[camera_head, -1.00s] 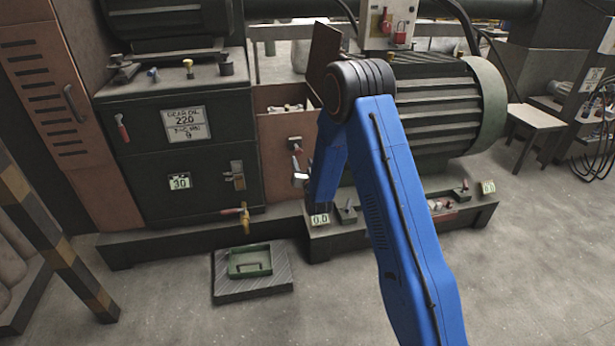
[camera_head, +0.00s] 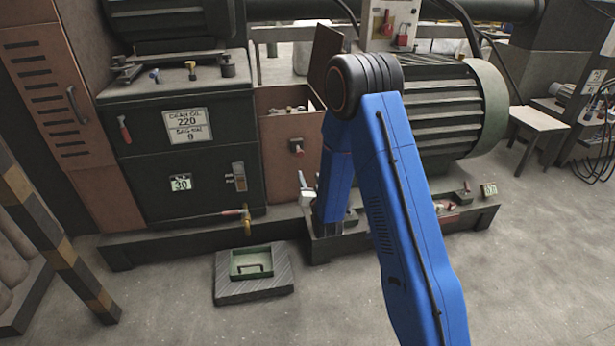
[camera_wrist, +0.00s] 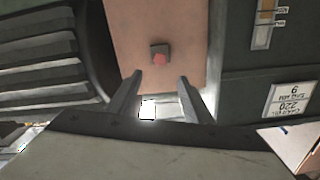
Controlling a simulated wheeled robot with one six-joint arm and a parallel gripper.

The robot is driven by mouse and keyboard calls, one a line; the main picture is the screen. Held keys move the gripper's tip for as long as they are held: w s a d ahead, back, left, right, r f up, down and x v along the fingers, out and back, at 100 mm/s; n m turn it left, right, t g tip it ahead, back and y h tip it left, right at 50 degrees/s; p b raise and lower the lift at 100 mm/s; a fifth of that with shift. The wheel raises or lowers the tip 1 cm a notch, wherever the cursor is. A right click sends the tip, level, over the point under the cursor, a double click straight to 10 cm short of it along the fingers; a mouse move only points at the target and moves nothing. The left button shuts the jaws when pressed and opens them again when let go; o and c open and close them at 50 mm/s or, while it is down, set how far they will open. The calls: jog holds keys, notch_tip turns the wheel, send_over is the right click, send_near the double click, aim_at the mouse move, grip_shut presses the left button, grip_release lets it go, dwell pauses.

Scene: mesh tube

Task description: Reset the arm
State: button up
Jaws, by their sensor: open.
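My blue arm fills the centre right of the head view, bent at a dark elbow joint with the forearm hanging down. A small grey part at the wrist end shows beside the forearm in the head view, but the fingers cannot be made out there. In the wrist view my gripper (camera_wrist: 160,77) has its two grey fingers spread apart, with nothing between them. A red button on a dark box (camera_wrist: 160,55) shows just beyond the fingertips, on a reddish-brown panel (camera_wrist: 183,23). The gap to it cannot be judged.
A dark oil cabinet (camera_head: 190,127) stands left of my arm, with a yellow valve (camera_head: 246,222) low on it. A large ribbed motor (camera_head: 445,110) stands behind and to the right.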

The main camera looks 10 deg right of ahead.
jog(key=s+d+r+n+g, duration=0.1)
jog(key=s+r+g, duration=0.2)
jog(key=s+r, duration=0.45)
jog(key=s+d+r+g, duration=0.25)
jog(key=s+r, duration=0.35)
jog(key=r, duration=0.3)
jog(key=s+d+r+g, duration=0.1)
jog(key=s+g, duration=0.1)
jog(key=s, duration=1.1)
jog(key=s+d+r+n+g, duration=0.1)
jog(key=s+r+g, duration=0.1)
jog(key=s, duration=1.1)
jog(key=s+d+r+n+g, duration=0.1)
jog(key=s+r+g, duration=0.1)
jog(key=s, duration=1.1)
jog(key=shift+d+g, duration=0.2)
jog(key=shift+g, duration=0.65)
